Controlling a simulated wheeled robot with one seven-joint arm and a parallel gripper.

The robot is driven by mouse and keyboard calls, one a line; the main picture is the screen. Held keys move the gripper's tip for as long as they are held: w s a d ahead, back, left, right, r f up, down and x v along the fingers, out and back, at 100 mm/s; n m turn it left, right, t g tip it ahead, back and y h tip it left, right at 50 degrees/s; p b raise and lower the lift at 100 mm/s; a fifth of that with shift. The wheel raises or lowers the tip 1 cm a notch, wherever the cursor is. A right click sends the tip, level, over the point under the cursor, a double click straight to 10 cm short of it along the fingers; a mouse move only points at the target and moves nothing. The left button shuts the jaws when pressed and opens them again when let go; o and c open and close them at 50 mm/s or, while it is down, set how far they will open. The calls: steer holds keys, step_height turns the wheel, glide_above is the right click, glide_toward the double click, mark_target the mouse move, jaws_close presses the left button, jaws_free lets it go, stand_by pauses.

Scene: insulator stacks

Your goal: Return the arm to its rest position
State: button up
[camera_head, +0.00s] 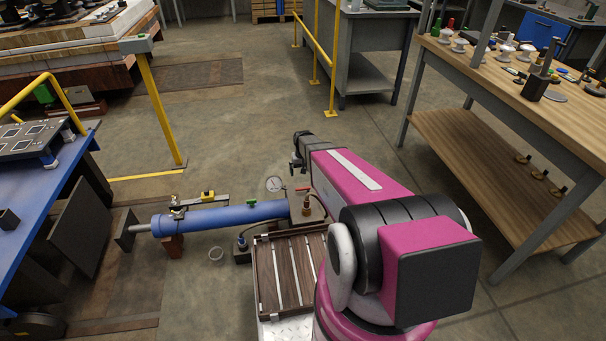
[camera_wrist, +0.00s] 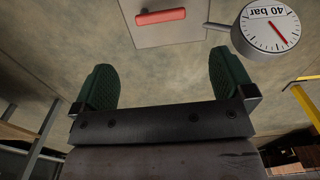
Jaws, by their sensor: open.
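My magenta and black arm reaches forward from the lower right of the head view, with my gripper (camera_head: 297,160) at its far end, above the floor and small in that view. In the wrist view my gripper (camera_wrist: 162,84) has its two green ribbed fingers spread wide apart with nothing between them. A round pressure gauge (camera_wrist: 270,27) marked 40 bar shows upside down beyond the right finger. A red handle (camera_wrist: 160,16) on a grey plate lies beyond the gap between the fingers. In the head view the gauge (camera_head: 274,184) is just below and left of my gripper.
A blue cylinder (camera_head: 220,217) lies low at centre left. A slatted wooden tray (camera_head: 268,285) is beside my arm. A blue bench (camera_head: 40,215) stands left and a wooden workbench (camera_head: 500,90) with small parts stands right. Yellow rails (camera_head: 318,45) stand behind.

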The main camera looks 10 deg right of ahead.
steer(key=s+r, duration=1.8)
steer(key=s, duration=0.2)
steer(key=shift+s+a+r, duration=0.15)
steer(key=shift+s+a, duration=0.1)
steer(key=shift+s, duration=0.15)
